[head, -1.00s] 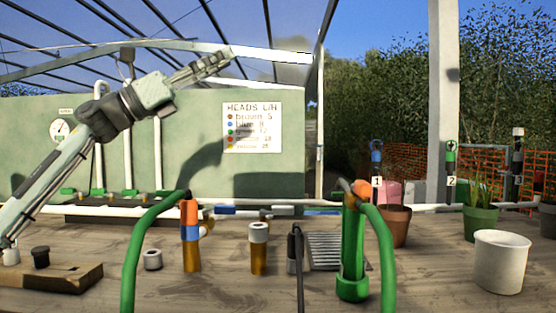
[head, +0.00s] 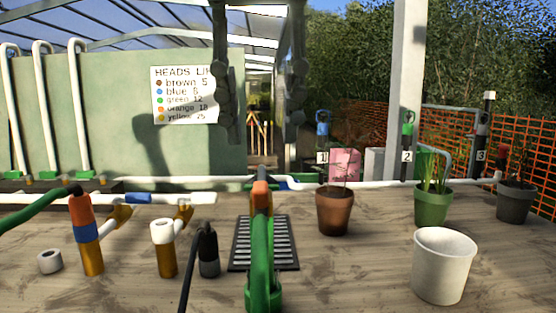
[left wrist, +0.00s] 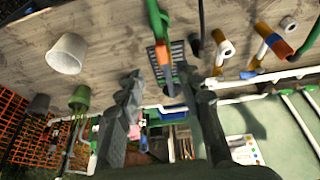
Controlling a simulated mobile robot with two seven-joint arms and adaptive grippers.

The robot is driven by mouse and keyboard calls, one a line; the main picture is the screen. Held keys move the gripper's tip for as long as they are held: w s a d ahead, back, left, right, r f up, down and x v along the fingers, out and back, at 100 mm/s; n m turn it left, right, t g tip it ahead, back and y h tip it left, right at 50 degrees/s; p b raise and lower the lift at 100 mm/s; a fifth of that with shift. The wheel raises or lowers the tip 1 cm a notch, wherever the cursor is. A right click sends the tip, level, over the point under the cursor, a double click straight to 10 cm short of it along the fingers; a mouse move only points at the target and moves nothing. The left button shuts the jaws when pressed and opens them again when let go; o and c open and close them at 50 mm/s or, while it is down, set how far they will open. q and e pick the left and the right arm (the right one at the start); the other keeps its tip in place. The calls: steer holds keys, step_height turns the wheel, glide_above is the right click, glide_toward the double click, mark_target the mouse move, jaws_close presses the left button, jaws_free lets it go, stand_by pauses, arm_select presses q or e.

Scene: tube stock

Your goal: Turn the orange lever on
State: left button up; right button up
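In the left wrist view the gripper (left wrist: 160,85) is also open. My right gripper is not in view.
A metal drain grate (head: 285,250) lies behind the post. An orange and blue topped tube (head: 84,240) and a white-topped tube (head: 165,255) stand left.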

mark_target(260, 185)
arm_select(q)
steer(key=x, duration=0.7)
steer(key=shift+w+a+f, duration=0.1)
steer(key=shift+a+f, duration=0.15)
steer(key=shift+f, duration=0.05)
jaws_close()
